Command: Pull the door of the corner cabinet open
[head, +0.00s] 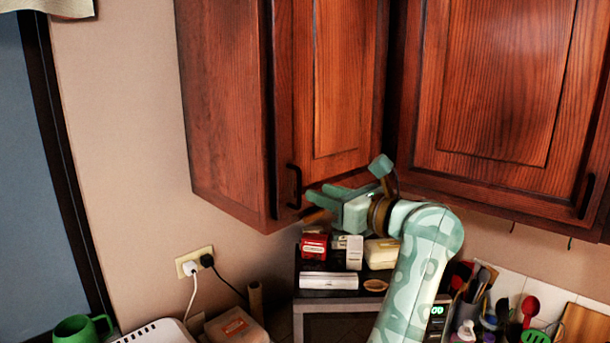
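The corner cabinet door (340,80) is a reddish-brown wooden panel in the upper middle of the head view. It looks shut. Its dark, upright bar handle (294,186) is near the door's lower left edge. I cannot tell whether a finger touches the door.
Another wall cabinet door (500,80) with a dark handle (585,195) is at right. Below are a microwave (340,325) with several small boxes on top, utensils (530,308), a green mug (82,328) and a wall socket (195,262). The wall left of the cabinet is bare.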

